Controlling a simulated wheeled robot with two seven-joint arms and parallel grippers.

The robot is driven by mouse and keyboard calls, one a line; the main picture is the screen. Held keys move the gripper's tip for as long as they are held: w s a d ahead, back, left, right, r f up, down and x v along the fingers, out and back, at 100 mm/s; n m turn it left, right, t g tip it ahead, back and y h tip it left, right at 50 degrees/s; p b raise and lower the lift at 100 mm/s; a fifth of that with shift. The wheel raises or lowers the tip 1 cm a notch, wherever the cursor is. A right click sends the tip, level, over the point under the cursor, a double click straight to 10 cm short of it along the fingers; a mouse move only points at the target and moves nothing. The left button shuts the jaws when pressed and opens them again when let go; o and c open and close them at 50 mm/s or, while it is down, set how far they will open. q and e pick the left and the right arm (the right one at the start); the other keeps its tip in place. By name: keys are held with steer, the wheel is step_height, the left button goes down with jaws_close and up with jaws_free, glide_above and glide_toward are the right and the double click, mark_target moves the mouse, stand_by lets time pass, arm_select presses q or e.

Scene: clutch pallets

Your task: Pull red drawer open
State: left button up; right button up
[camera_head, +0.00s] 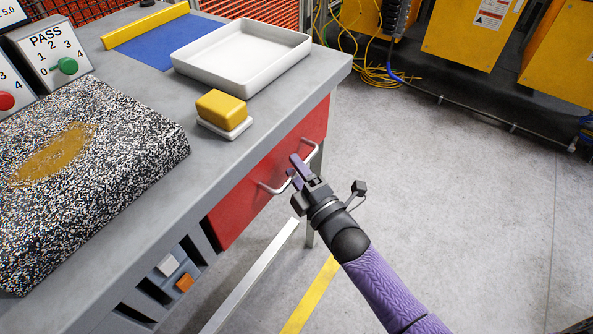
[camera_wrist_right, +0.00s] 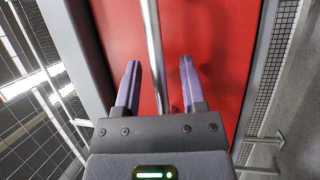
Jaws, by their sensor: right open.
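The red drawer (camera_head: 262,185) is set under the grey worktop and its front looks flush with the bench. A silver bar handle (camera_head: 274,190) runs along the drawer front. My right gripper (camera_head: 297,172) is at the handle, with its purple fingers pointing toward the drawer. In the right wrist view, my right gripper (camera_wrist_right: 158,82) is open, and the handle (camera_wrist_right: 153,40) passes between the two fingers, apart from both. The red drawer front (camera_wrist_right: 205,30) fills the middle of that view. My left gripper is not in view.
On the grey worktop (camera_head: 160,105) are a white tray (camera_head: 181,68), a yellow block (camera_head: 221,107) on a white base, a speckled block (camera_head: 130,140) and a PASS counter box (camera_head: 48,52). Yellow cabinets (camera_head: 470,35) stand at the back right. The floor (camera_head: 450,170) beside the bench is clear.

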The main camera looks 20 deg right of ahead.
jaws_close()
stand_by(0.8)
stand_by(0.4)
